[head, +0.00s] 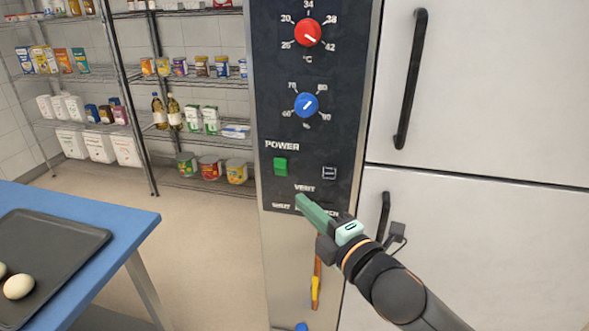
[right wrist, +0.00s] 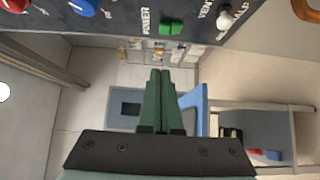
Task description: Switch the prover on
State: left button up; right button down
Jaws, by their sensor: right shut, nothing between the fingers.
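The prover's dark control panel (head: 270,110) stands upright in the middle of the head view. It carries a red dial (head: 307,33), a blue dial (head: 306,105) and a green power switch (head: 281,166) under the word POWER. In the right wrist view the green switch (right wrist: 172,28) shows at the top. My right gripper (head: 301,201) is shut and empty, with green fingers. In the head view its tips appear below the switch, over the panel's lower part near the VENT label, which they partly cover. I see a gap to the switch. My left gripper is not in view.
A small dark switch (head: 329,173) sits right of the green one. White doors (head: 470,90) with black handles fill the right side. A blue table (head: 120,215) with a dark tray (head: 85,238) and eggs is at left. Shelves (head: 190,85) stand behind; the floor between is clear.

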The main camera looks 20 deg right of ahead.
jog(key=p, duration=0.1)
send_near(274, 162)
jog(key=w+a, duration=0.3)
jog(key=shift+w+d+p, duration=0.3)
jog(key=shift+w+d, duration=0.7)
jog(key=shift+w, duration=0.3)
